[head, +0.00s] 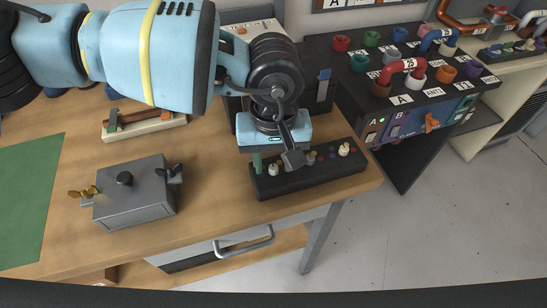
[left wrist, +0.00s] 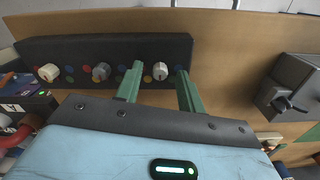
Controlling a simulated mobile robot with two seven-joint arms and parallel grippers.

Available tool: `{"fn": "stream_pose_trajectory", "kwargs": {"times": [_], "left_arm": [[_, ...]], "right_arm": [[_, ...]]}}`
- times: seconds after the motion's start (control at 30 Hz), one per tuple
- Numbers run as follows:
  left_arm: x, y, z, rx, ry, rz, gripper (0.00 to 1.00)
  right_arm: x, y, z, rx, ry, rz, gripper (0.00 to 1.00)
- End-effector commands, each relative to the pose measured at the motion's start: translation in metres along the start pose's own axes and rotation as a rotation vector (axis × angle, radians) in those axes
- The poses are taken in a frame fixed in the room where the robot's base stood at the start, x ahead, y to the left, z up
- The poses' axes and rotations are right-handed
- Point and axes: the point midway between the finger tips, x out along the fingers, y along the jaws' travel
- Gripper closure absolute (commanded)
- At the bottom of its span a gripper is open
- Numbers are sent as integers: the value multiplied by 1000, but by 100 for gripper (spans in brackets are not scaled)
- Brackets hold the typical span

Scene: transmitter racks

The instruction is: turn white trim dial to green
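The white trim dial (head: 274,169) is the left one of three knobs on a long black panel box (head: 318,182) at the table's right front edge. In the left wrist view it is the right-hand knob (left wrist: 160,70), with small coloured dots around it. Its pointer direction is too small to tell. My left gripper (left wrist: 159,72) is open, its two green fingers on either side of the white dial with gaps. In the head view, one green finger of my left gripper (head: 270,160) shows left of the dial; my wrist hides the other. My right gripper is not in view.
A grey knob (left wrist: 101,71) and a cream knob (head: 344,150) share the panel. A grey metal box (head: 133,196) with wing nuts stands left of it. A rack with coloured sockets (head: 405,70) stands behind right. The wooden table (head: 215,205) is bare between the boxes.

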Motion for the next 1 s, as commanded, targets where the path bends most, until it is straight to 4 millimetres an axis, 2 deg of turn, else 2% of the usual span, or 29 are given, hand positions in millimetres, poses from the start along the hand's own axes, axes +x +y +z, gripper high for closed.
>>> {"fn": "stream_pose_trajectory", "kwargs": {"times": [0.27,0.57,1.0], "left_arm": [[2,0,0,0,0,0,61],[2,0,0,-1,0,0,99],[2,0,0,-79,-1,1,100]], "right_arm": [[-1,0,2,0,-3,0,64],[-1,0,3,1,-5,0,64],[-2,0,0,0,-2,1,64]]}}
